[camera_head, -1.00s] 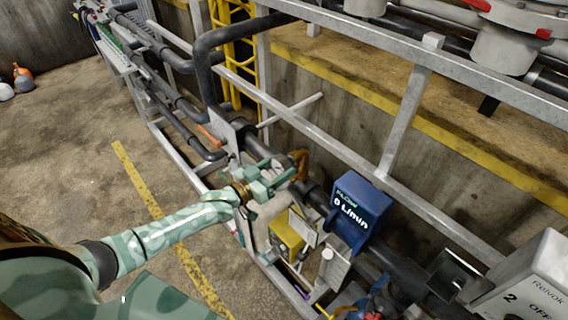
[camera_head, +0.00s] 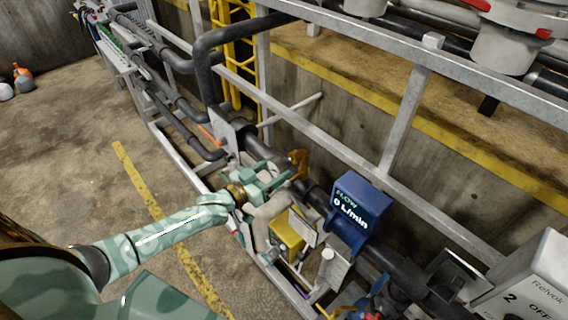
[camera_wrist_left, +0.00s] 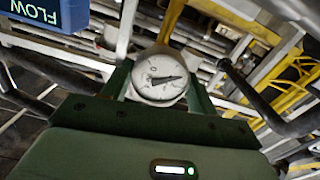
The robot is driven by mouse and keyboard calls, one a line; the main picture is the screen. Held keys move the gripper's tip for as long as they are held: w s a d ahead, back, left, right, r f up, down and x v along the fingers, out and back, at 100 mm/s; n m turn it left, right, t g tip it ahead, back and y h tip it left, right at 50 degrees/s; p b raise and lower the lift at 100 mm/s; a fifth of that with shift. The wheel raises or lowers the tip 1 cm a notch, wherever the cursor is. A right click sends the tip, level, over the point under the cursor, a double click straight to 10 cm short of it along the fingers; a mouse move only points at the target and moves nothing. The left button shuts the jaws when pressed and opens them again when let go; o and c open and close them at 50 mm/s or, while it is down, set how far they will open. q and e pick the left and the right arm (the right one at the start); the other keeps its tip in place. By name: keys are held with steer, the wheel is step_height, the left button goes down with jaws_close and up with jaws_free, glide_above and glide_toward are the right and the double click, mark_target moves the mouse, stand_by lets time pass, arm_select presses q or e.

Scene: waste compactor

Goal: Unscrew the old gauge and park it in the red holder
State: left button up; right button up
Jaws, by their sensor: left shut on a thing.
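The old gauge (camera_wrist_left: 159,76) is round, with a white dial and a dark needle. In the left wrist view it sits between the two green fingers of my left gripper (camera_wrist_left: 158,92), which is shut on it. In the head view my left gripper (camera_head: 270,178) is over the pipework, left of the blue flow meter, and its fingers hide the gauge. Whether the gauge is still on its fitting cannot be told. I cannot make out a red holder for certain. My right gripper is not in view.
A blue flow meter (camera_head: 354,214) reading 0 L/min stands right of my left gripper. A yellow box (camera_head: 287,236) sits just below it. Grey frame rails (camera_head: 400,118) run behind. A grey switch box (camera_head: 530,285) is at the right. Open floor (camera_head: 70,150) lies left.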

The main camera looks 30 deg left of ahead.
arm_select(q)
steer(key=shift+v, duration=2.15)
steer(key=shift+d, duration=0.1)
